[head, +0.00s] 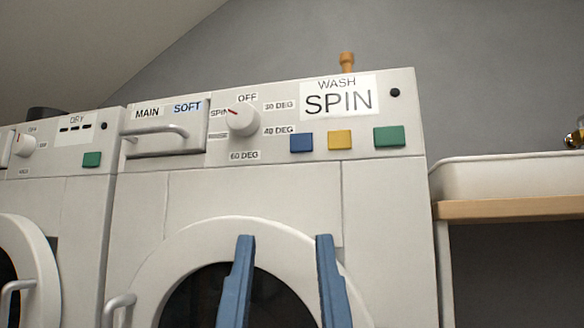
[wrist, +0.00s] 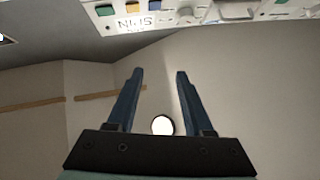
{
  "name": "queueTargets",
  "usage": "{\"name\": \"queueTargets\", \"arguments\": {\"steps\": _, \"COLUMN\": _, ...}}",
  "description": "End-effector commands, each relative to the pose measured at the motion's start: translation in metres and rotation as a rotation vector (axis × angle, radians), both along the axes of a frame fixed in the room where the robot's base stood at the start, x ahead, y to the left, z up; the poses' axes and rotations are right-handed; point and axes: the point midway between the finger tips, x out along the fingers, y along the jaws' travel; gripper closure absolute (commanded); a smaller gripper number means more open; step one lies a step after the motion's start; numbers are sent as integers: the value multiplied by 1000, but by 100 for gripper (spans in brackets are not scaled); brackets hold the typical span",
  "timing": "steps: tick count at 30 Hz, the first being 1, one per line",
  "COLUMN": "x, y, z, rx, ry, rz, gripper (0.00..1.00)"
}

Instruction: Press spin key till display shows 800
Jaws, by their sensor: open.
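The washer's display (head: 338,98) reads WASH in small letters and SPIN in large ones; no number shows. Below it are a blue key (head: 301,142), a yellow key (head: 340,140) and a green key (head: 389,136), with no readable labels, so I cannot tell which is the spin key. The white dial (head: 242,119) has a red mark pointing up-left, toward a SPIN label. My gripper (head: 284,238) is open and empty, appearing below the keys against the washer door. In the wrist view the display (wrist: 135,25) is upside down at the top, beyond the fingertips (wrist: 159,72).
A dryer (head: 92,145) with its own display and green key stands left. The washer's drawer (head: 165,138) has a protruding handle. A white basin (head: 500,178) on a wooden counter (head: 510,209) is at right. A wooden peg-like object (head: 347,62) shows above the washer.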

Motion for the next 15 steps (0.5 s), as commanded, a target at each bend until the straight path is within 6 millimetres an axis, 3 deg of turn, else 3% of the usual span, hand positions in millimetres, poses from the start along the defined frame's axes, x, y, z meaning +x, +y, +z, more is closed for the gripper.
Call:
{"name": "queueTargets", "arguments": {"steps": 1, "x": 0, "y": 0, "z": 0, "rx": 0, "ry": 0, "rz": 0, "gripper": 59}}
{"name": "queueTargets", "arguments": {"steps": 8, "x": 0, "y": 0, "z": 0, "rx": 0, "ry": 0, "rz": 0, "gripper": 100}}
{"name": "queueTargets", "arguments": {"steps": 15, "x": 0, "y": 0, "z": 0, "rx": 0, "ry": 0, "rz": 0, "gripper": 100}}
